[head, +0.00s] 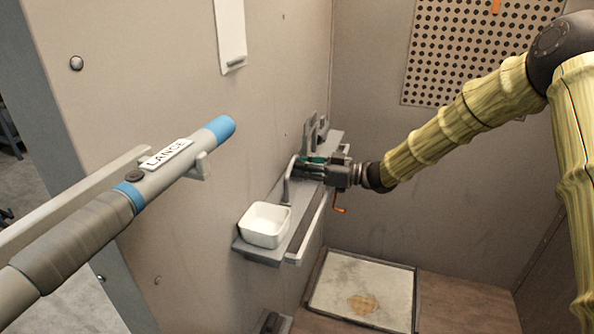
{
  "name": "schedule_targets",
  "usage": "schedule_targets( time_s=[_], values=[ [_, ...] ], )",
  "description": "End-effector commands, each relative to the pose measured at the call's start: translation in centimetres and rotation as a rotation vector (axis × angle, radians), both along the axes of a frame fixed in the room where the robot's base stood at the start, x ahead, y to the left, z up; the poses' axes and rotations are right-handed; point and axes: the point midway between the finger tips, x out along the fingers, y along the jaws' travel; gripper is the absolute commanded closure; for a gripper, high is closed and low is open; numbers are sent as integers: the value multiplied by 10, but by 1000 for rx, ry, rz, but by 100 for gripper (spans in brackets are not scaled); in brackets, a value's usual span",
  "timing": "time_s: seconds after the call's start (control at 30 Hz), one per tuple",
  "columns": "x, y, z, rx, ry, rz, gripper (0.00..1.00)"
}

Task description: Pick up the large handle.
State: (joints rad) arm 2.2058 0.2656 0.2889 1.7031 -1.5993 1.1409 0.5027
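My gripper (309,168) reaches in from the right over a narrow grey wall shelf. Its dark fingers with green parts point left, towards the wall. A grey bent bar (289,182), possibly the large handle, stands upright right at the fingertips. I cannot tell whether the fingers touch it or close on it, since the view is small and the parts overlap. A long grey tube labelled LANCE (165,180), with blue bands and a dark wrapped grip, is mounted on the wall in the left foreground, well away from my gripper.
The wall shelf (262,254) has a front rail and carries a white square bowl (264,225) at its near end. A small orange hooked piece (339,208) shows below my gripper. A framed pale floor panel (340,280) lies below; a perforated board (470,45) hangs behind.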

Motion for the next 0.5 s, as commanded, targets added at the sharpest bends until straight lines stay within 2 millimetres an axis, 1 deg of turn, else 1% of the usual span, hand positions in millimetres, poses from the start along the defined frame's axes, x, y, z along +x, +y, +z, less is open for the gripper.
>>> schedule_targets(
  time_s=[0.17,0.4,0.5],
  values=[
    [0,1,22,1,-4,1,100],
    [0,1,63,0,-3,0,100],
    [0,1,77,0,-2,0,100]
  ],
)
